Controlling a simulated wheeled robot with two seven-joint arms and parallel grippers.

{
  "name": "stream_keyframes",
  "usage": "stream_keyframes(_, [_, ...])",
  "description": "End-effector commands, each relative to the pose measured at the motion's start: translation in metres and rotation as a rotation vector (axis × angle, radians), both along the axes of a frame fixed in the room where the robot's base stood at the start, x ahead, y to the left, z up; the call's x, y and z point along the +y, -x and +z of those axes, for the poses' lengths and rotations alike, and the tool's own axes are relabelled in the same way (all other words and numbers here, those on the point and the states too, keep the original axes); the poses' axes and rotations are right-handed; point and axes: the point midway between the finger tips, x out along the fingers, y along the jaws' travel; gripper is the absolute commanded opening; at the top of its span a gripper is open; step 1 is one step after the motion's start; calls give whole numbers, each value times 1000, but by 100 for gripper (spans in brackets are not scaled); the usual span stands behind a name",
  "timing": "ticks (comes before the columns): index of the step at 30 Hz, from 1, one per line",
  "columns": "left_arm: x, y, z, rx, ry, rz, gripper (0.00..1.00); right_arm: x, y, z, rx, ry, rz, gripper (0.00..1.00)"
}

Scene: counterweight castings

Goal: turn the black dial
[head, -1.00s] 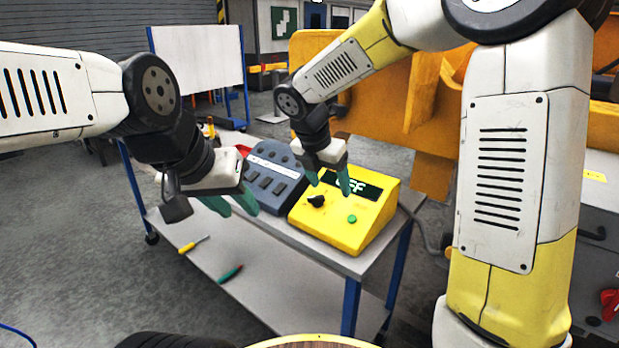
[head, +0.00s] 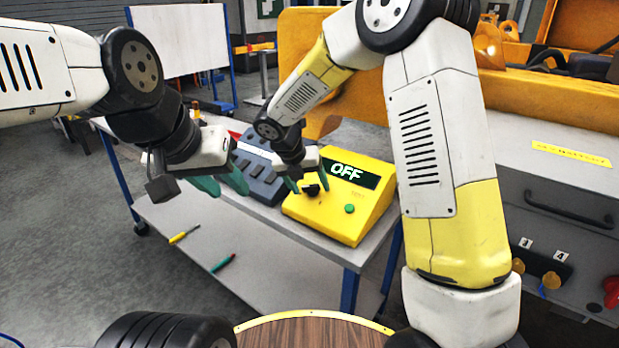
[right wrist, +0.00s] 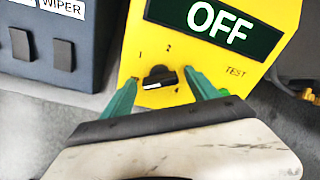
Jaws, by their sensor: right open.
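The black dial (head: 312,190) is on the sloped face of a yellow box (head: 345,228) with a display reading OFF. In the right wrist view the dial (right wrist: 160,77) has its pointer bar lying roughly sideways, with marks 1 and 2 above it. My right gripper (head: 309,186) is open, with its green fingers on either side of the dial; they also show in the right wrist view (right wrist: 163,92). I cannot tell whether they touch it. My left gripper (head: 222,183) hangs left of the boxes with green fingers apart and nothing between them.
A green button (head: 350,208) marked TEST sits right of the dial. A dark switch box (head: 262,180) stands left of the yellow box on the grey cart. Screwdrivers (head: 184,235) lie on the lower shelf. An orange machine (head: 520,95) stands behind.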

Motion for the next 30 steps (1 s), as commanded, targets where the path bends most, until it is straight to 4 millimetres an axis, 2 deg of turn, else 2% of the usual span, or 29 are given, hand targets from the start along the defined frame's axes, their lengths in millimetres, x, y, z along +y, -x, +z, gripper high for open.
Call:
stream_keyframes(6, [0, 0, 0, 0, 0, 0, 36, 0, 0, 0, 0, 0, -1, 67])
stream_keyframes(15, [0, 0, 0, 0, 0, 0, 36, 0, 0, 0, 0, 0, -1, 8])
stream_keyframes(23, [0, 0, 0, 0, 0, 0, 36, 0, 0, 0, -7, -11, -23, 7])
stream_keyframes(30, [0, 0, 0, 0, 0, 0, 36, 0, 0, 0, -40, -56, -122, 7])
